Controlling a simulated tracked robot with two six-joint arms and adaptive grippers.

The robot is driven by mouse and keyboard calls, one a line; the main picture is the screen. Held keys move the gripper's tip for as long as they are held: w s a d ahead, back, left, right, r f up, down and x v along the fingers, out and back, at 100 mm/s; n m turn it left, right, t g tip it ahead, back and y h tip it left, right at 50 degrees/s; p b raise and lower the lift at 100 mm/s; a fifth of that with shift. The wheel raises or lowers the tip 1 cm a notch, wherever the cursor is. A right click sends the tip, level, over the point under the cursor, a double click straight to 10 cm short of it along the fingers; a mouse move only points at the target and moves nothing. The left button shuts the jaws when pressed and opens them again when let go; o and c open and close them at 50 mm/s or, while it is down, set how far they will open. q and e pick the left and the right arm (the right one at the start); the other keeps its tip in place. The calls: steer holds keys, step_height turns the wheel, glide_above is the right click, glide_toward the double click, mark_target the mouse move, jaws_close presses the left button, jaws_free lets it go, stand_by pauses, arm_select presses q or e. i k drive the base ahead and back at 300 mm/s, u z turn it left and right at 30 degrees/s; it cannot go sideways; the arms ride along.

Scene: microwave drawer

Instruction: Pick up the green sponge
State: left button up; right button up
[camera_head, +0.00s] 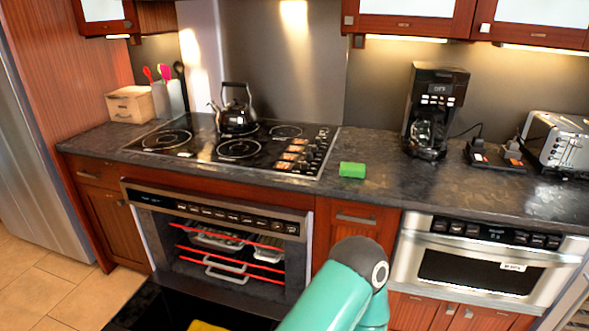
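The green sponge (352,170) is a small block lying on the dark countertop (375,195). It sits just right of the cooktop, near the counter's front edge. A teal link of one of my arms with a dark grey joint shows at the bottom centre, below and in front of the sponge. Neither of my grippers shows in the head view. Nothing visible touches the sponge.
The oven (225,215) below the cooktop (235,148) has its door lowered, with racks and trays inside. A black kettle (236,115) stands on the cooktop. A coffee maker (435,105) and toaster (560,140) stand to the right. The counter around the sponge is clear.

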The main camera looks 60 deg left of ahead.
mark_target(356, 171)
steer(key=u, duration=0.65)
steer(key=i, duration=0.55)
steer(key=u, duration=0.35)
steer(key=i, duration=0.5)
steer(key=z, duration=0.2)
steer(key=k, duration=0.95)
steer(key=u, duration=0.15)
steer(key=i, duration=1)
steer(key=z, duration=0.1)
